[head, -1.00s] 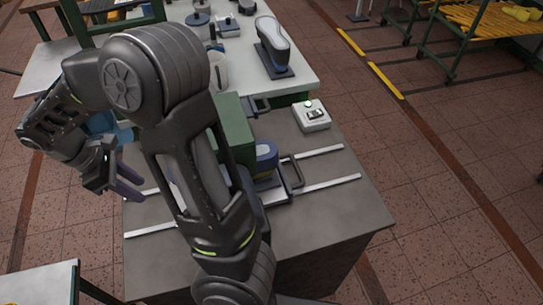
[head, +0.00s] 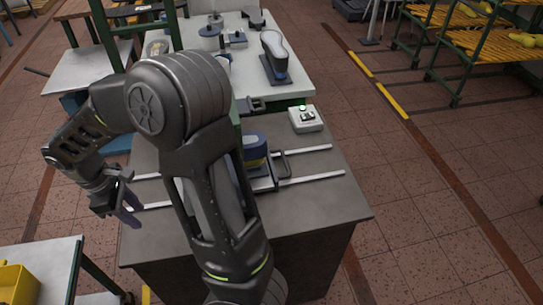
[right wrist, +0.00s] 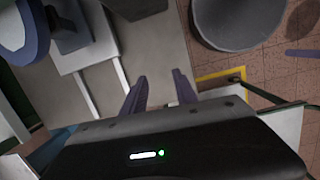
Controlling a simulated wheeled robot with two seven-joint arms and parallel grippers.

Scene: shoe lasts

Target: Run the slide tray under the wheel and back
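The slide tray is partly hidden behind my right arm in the head view. Its dark loop handle (head: 281,163) shows to the right of the arm, between two pale rails (head: 318,177) on the grey bench. A blue and yellowish piece (head: 256,150) sits at the tray, beside the handle. The wheel cannot be made out behind my arm. My right gripper (head: 131,208) is off the bench's left side, well apart from the tray handle. In the right wrist view my right gripper (right wrist: 160,84) has its fingers apart, with nothing between them. My left gripper is not in view.
A switch box (head: 306,119) with a green light stands at the bench's back right. Behind is a white table (head: 300,85) with a grey shoe last (head: 274,50) and jars. A yellow bin (head: 17,284) is at lower left.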

